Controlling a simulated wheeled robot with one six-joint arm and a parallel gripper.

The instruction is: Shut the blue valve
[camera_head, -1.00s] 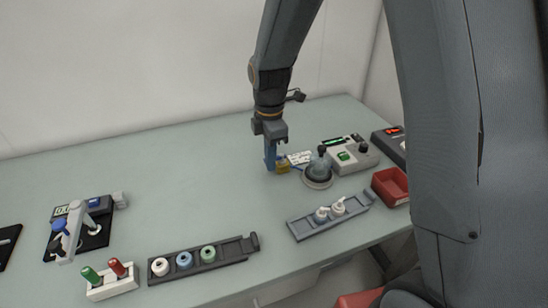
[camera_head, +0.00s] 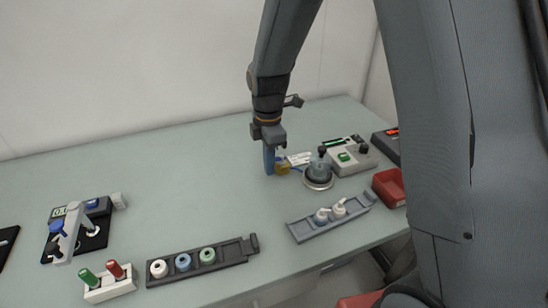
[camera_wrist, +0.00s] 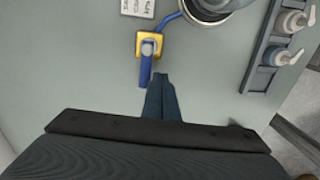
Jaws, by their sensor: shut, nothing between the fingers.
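The valve has a yellow body (camera_wrist: 157,43) with a grey pivot and a blue lever (camera_wrist: 145,70) in the wrist view. The lever points down the picture, toward my gripper. My gripper (camera_wrist: 160,77) is shut and empty, its fingertips just right of the lever's free end; I cannot tell whether they touch. A blue hose (camera_wrist: 170,18) runs from the valve toward the round vessel (camera_wrist: 213,8). In the head view my gripper (camera_head: 269,173) is low over the table, just left of the yellow valve body (camera_head: 282,169), hiding most of the lever.
A white label card (camera_head: 299,159) lies behind the valve. The vessel (camera_head: 319,173) and a control box (camera_head: 350,159) stand to its right.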

